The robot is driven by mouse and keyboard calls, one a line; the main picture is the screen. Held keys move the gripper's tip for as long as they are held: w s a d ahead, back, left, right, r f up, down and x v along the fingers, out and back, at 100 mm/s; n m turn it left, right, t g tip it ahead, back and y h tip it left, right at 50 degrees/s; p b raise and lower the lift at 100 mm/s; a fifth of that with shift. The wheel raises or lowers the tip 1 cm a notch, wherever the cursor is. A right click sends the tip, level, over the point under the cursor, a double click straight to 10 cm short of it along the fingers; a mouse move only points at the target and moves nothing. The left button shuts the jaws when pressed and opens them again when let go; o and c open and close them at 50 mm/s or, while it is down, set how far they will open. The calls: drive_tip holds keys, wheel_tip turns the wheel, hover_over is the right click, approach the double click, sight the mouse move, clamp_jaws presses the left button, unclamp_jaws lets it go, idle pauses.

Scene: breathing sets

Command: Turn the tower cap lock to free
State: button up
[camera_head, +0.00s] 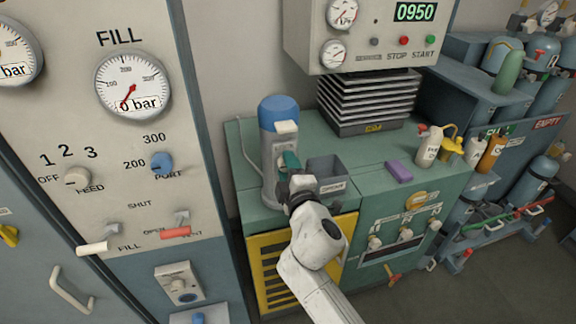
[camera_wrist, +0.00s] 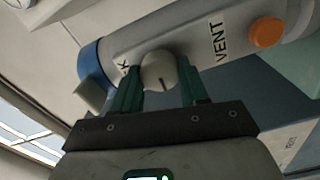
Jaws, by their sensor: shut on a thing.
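The grey tower (camera_head: 268,165) with a blue cap (camera_head: 277,106) stands on the green bench. In the wrist view the tower (camera_wrist: 195,40) lies sideways, with the blue cap (camera_wrist: 91,68) at left. A pale round knob (camera_wrist: 160,72) with a short dark mark is on its side, by lettering that ends in "K". The rest of that word is hidden. My gripper (camera_head: 289,161) is at the tower's front; in the wrist view my gripper (camera_wrist: 159,90) has its teal fingers either side of the knob, shut on it. A light block (camera_wrist: 91,96) juts from the cap.
"VENT" lettering and an orange button (camera_wrist: 267,32) are farther along the tower. A grey bin (camera_head: 326,170) stands close right of my gripper. A purple block (camera_head: 399,172) and several bottles are farther right. The FILL panel (camera_head: 130,190) rises at left.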

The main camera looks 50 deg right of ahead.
drive_tip(key=shift+f+n, duration=0.1)
drive_tip(key=shift+n, duration=0.2)
drive_tip(key=shift+a, duration=0.1)
drive_tip(key=o, duration=1.1)
drive_tip(key=shift+c, duration=0.2)
drive_tip(key=b+v, duration=0.2)
drive_tip(key=v, duration=0.8)
drive_tip(key=shift+s+a, duration=0.25)
drive_tip(key=shift+s, duration=0.1)
